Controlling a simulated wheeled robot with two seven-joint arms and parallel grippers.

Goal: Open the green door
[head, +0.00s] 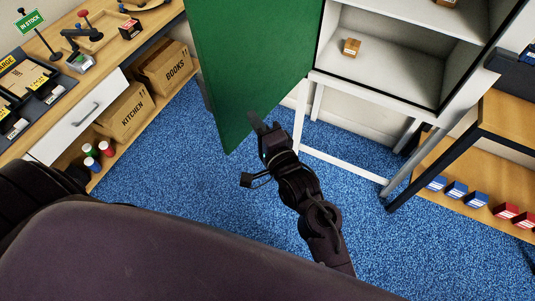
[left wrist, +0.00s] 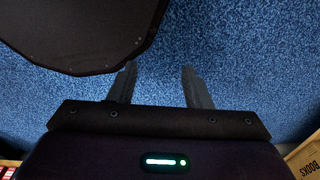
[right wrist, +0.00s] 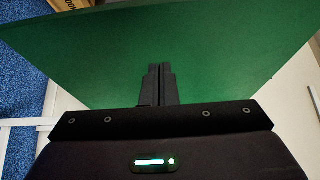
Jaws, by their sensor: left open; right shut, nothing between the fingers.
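The green door (head: 250,65) stands swung wide open on the left side of a white cabinet (head: 375,75), and the inside of the cabinet shows in the head view. My right gripper (head: 258,122) is shut and empty near the door's lower edge. In the right wrist view the shut fingers (right wrist: 160,72) lie in front of the green door face (right wrist: 220,50); I cannot tell whether they touch it. My left gripper (left wrist: 160,85) is open and empty above the blue carpet in the left wrist view; it is not visible in the head view.
A small carton (head: 351,47) sits on the cabinet shelf. A wooden workbench (head: 105,50) with KITCHEN (head: 124,113) and BOOKS (head: 167,70) cartons below stands at left. A shelf (head: 500,165) with blue and red boxes stands at right. Blue carpet (head: 190,165) between is clear.

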